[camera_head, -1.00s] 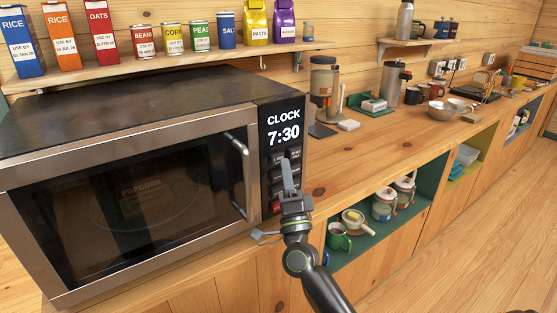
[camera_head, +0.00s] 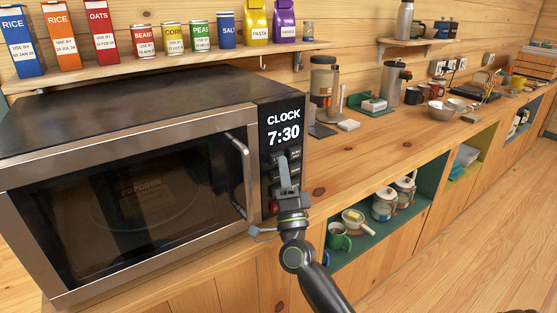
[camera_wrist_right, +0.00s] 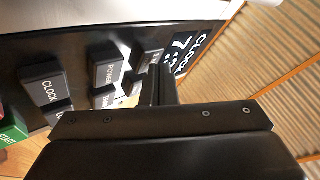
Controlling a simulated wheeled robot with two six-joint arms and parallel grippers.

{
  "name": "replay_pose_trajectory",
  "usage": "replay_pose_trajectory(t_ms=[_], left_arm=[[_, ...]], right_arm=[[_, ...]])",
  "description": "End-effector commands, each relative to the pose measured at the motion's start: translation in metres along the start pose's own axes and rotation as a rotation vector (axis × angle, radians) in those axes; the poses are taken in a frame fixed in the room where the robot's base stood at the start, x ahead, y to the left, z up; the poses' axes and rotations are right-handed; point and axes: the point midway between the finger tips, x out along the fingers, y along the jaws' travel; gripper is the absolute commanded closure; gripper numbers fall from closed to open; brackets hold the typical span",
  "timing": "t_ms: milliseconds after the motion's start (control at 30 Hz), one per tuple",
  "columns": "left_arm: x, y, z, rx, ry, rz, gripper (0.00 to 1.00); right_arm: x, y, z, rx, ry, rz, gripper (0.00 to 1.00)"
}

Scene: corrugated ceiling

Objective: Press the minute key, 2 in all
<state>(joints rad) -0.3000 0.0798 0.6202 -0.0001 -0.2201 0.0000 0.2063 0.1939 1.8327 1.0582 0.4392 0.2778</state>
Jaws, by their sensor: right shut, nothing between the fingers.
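The microwave (camera_head: 130,185) stands on the counter, door shut, its display (camera_head: 283,128) reading CLOCK 7:30. My right gripper (camera_head: 283,158) is shut and empty, its fingertips over the upper keys just below the display. In the right wrist view the shut fingers (camera_wrist_right: 162,84) point at the key panel. A CLOCK key (camera_wrist_right: 47,90) and a POWER key (camera_wrist_right: 106,68) are readable there. Another key (camera_wrist_right: 150,58) beside the fingertips is partly covered and its label is not legible. I cannot tell which key is the minute key or whether the fingertips touch one. My left gripper is out of view.
A green START key (camera_wrist_right: 12,128) sits at the left edge of the wrist view. A shelf (camera_head: 165,62) with food packets hangs above the microwave. A coffee maker (camera_head: 323,90) stands right of it. The counter (camera_head: 350,165) beside the panel is clear.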

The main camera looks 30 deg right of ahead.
Motion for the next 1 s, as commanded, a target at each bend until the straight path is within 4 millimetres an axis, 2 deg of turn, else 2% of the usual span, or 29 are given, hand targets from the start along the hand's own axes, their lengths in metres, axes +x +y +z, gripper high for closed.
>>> replay_pose_trajectory(t_ms=[467,1000], left_arm=[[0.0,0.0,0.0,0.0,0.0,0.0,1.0],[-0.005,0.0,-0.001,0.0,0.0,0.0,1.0]], right_arm=[[0.002,0.001,0.001,0.0,0.0,0.0,1.0],[-0.009,-0.007,-0.006,0.0,0.0,-0.001,1.0]])
